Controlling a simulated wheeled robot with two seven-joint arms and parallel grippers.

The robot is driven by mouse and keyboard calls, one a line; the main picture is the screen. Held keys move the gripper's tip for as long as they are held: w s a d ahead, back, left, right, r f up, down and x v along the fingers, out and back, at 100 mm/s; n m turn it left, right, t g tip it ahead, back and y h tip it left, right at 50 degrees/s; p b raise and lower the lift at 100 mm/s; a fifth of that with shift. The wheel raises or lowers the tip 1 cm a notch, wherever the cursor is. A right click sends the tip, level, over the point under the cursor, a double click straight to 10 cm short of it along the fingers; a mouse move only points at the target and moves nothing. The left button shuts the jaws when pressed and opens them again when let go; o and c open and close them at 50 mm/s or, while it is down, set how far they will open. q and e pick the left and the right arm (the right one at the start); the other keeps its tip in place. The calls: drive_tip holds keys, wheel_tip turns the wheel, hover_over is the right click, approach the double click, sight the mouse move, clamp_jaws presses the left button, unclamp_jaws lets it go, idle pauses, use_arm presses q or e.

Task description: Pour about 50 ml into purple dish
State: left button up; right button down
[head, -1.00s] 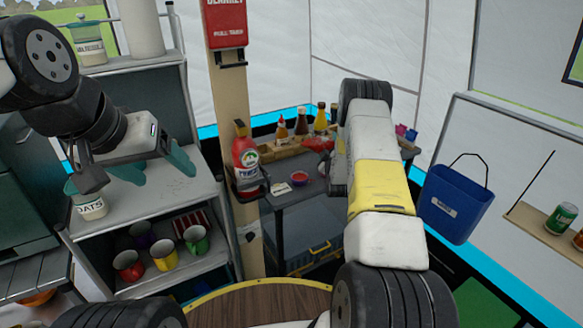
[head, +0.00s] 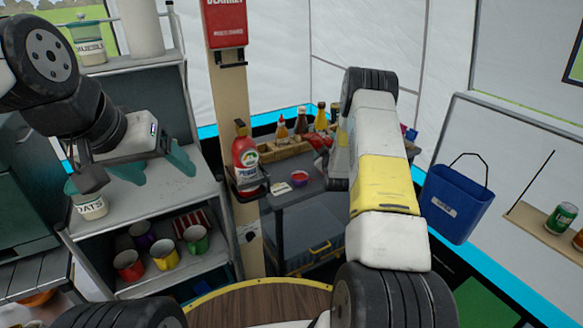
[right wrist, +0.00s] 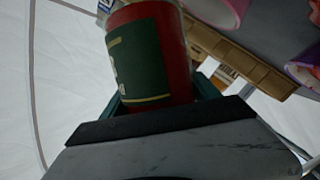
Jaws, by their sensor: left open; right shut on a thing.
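In the head view a small dish (head: 299,178) with a purple side and red inside sits on the dark side table (head: 312,186). My right arm reaches over that table, and its gripper is hidden behind the arm there. In the right wrist view my right gripper (right wrist: 160,100) is shut on a red container (right wrist: 150,62) with a dark green label. The container's top is near the upper edge of that view. My left gripper (head: 157,168) is open and empty in front of the left shelf, far from the dish.
Several sauce bottles (head: 321,118) and a wooden crate (head: 285,150) stand at the table's back. The right wrist view shows pink-purple round items (right wrist: 302,72). A blue bin (head: 454,203) hangs at right.

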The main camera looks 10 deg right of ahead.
drive_tip(key=shift+r, duration=0.2)
idle(0.7)
drive_tip(key=shift+a+r+m, duration=0.1)
drive_tip(key=shift+a+m, duration=0.1)
drive_tip(key=shift+m, duration=0.3)
drive_tip(key=shift+m+g, duration=0.5)
drive_tip(key=shift+m, duration=0.3)
drive_tip(key=shift+a+r+m+y, duration=0.1)
drive_tip(key=shift+r+m+y, duration=0.2)
drive_tip(key=shift+m+y, duration=0.15)
